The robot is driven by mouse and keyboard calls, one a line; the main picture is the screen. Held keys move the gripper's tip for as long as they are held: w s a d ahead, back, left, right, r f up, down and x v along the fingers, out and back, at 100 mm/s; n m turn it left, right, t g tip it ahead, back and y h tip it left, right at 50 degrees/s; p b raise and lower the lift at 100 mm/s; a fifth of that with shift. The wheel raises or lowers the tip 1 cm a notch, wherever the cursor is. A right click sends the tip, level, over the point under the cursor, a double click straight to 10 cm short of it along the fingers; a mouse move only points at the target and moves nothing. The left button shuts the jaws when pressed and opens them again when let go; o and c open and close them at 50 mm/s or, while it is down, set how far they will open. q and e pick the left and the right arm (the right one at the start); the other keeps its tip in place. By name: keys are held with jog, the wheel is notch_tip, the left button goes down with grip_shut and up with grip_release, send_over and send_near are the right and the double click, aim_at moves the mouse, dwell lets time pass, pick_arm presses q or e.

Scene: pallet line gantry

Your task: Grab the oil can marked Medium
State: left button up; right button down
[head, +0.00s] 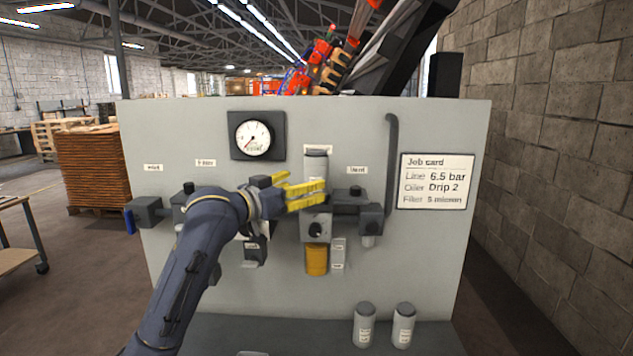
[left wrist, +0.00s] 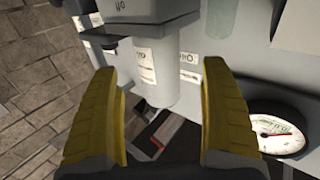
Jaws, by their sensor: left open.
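A grey can-like cylinder (head: 315,165) with a dark top stands upright above the middle block of the panel's air unit. My left gripper (head: 322,194) has its yellow fingers open at its lower part. In the left wrist view the cylinder (left wrist: 152,82) with a white label shows between the open fingers (left wrist: 160,70); I cannot tell whether they touch it. Two grey cans with dark caps, a left one (head: 364,326) and a right one (head: 403,326), stand on the ledge at lower right. Their labels are too small to read, so I cannot tell which is marked Medium. My right gripper is not in view.
The grey panel (head: 440,260) carries a pressure gauge (head: 253,136), a job card (head: 437,181), a dark pipe (head: 391,160) and an amber bowl (head: 316,260) under the middle block. The dark ledge (head: 300,335) is mostly clear left of the cans.

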pick_arm(q)
jog(key=shift+x, duration=2.55)
jog(key=c, duration=1.5)
